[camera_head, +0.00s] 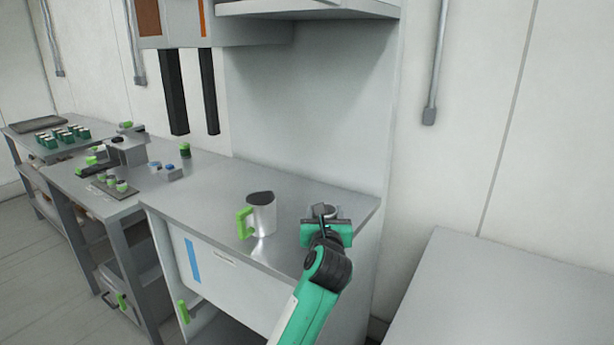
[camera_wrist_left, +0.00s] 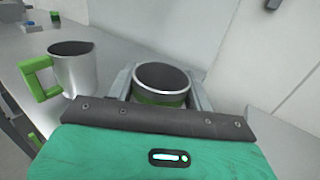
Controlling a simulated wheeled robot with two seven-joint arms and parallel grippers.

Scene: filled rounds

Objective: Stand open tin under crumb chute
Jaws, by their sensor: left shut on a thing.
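An open-topped metal tin (camera_wrist_left: 162,70) with a green band sits between the fingers of my left gripper (camera_wrist_left: 163,92) in the left wrist view. The left gripper (camera_head: 326,214) is shut on it. In the head view only the tin's rim (camera_head: 327,211) shows behind the gripper, near the right end of the steel counter. Its inside looks dark. I cannot tell whether its base touches the counter. Two dark chutes (camera_head: 173,92) (camera_head: 209,92) hang from a wall unit with brown and orange windows, up and left of the tin. My right gripper is not in view.
A metal jug with a green handle (camera_head: 262,214) stands on the counter (camera_head: 218,190), just left of the tin; it also shows in the left wrist view (camera_wrist_left: 78,68). Small green-capped items crowd the bench farther left. Counter below the chutes looks clear. A bare grey table (camera_head: 510,290) is at right.

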